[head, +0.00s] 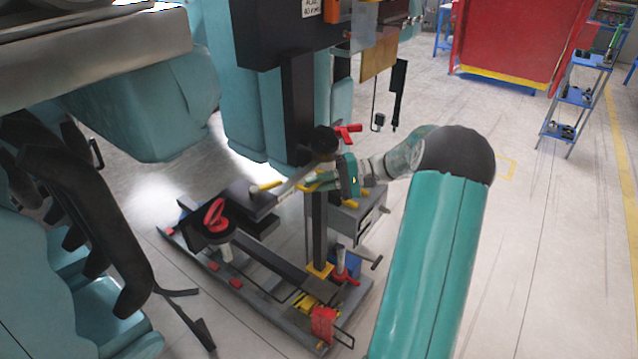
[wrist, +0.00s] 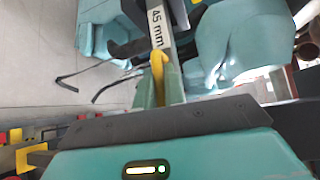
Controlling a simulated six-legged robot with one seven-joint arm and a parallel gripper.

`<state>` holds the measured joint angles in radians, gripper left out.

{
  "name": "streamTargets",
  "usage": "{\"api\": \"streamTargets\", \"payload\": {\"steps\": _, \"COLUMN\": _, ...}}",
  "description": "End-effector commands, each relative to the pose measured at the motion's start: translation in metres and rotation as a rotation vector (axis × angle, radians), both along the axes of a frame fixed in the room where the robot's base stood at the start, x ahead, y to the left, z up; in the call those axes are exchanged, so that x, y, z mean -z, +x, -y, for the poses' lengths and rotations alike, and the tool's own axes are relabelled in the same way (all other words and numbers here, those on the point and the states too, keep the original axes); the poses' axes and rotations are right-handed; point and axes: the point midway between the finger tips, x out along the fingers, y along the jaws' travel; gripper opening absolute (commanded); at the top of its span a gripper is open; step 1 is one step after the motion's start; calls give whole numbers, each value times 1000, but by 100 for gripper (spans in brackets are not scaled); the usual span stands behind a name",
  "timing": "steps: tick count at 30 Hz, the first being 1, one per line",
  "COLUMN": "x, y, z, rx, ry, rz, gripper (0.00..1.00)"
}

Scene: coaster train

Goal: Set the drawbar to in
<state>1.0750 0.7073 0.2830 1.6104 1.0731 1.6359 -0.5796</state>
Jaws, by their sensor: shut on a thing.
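A grey bar (wrist: 157,22) marked "45 mm", apparently the drawbar, runs up the wrist view. A yellow handle (wrist: 158,62) stands at it, between the green fingers of my gripper (wrist: 155,88). My gripper is shut on this yellow handle. In the head view my gripper (head: 320,181) is at the dark post of the low wheeled frame, and the grey bar (head: 294,181) slopes down left beside it. My wrist hides part of the grip there. How far the bar is in or out is not clear.
The low frame (head: 285,268) carries a red handwheel (head: 214,214), a grey box (head: 352,222) and red and yellow levers. Teal coaster cars (head: 150,100) stand left and above. A red panel (head: 520,45) stands far right.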

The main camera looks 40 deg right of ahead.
Motion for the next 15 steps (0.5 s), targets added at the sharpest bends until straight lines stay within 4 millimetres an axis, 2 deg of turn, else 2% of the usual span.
{"api": "streamTargets", "payload": {"steps": 5, "x": -1, "y": 3, "z": 0, "rx": 2, "ry": -3, "rz": 5, "gripper": 0}}
{"api": "streamTargets", "payload": {"steps": 6, "x": -1, "y": 3, "z": 0, "rx": 3, "ry": -2, "rz": 5, "gripper": 17}}
{"api": "streamTargets", "payload": {"steps": 7, "x": -1, "y": 3, "z": 0, "rx": 3, "ry": -2, "rz": 5, "gripper": 20}}
{"api": "streamTargets", "payload": {"steps": 15, "x": -1, "y": 3, "z": 1, "rx": 0, "ry": -1, "rz": 4, "gripper": 20}}
